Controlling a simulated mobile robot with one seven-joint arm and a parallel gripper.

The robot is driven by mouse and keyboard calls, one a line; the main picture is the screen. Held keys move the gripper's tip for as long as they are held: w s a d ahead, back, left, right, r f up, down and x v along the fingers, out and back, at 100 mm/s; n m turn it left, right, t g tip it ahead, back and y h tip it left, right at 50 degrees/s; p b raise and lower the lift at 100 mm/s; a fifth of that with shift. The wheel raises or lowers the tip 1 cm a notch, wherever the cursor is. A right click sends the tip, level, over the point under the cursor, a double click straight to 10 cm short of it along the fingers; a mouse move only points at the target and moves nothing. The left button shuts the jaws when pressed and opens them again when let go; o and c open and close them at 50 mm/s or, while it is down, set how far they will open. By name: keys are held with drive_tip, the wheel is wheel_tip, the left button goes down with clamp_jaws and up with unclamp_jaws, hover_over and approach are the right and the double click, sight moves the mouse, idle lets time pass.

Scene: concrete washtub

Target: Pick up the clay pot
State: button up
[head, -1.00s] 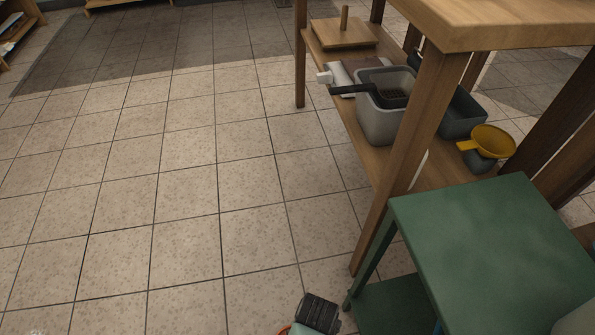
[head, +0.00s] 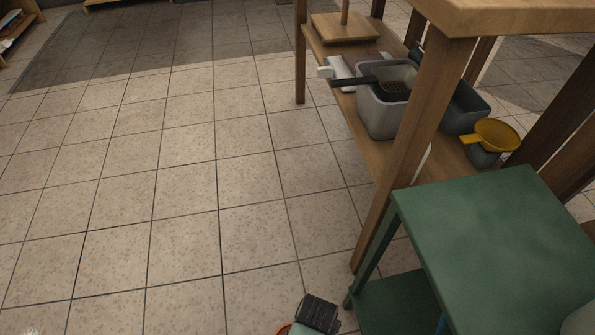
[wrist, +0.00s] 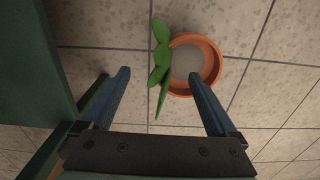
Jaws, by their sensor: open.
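The clay pot (wrist: 213,57) has an orange rim and a grey inside, with green leaves (wrist: 160,58) along its left side. It is on the tiled floor, seen from above in the wrist view. My gripper (wrist: 160,74) is open and empty, with its blue fingers apart. In the picture, the right fingertip overlaps the pot's lower part, and the leaves lie between the fingers. I cannot tell whether it touches. In the head view, a small orange edge (head: 284,329), likely the pot, shows at the bottom beside the dark end of my arm.
A green stand (head: 490,225) is close on the right, and its side fills the left of the wrist view. A wooden table (head: 400,130) behind it holds a grey bin (head: 385,115) and a yellow sieve (head: 495,133). The tiled floor to the left is clear.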

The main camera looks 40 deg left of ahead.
clamp_jaws()
idle(0.5)
drive_tip(key=shift+w+r, duration=0.1)
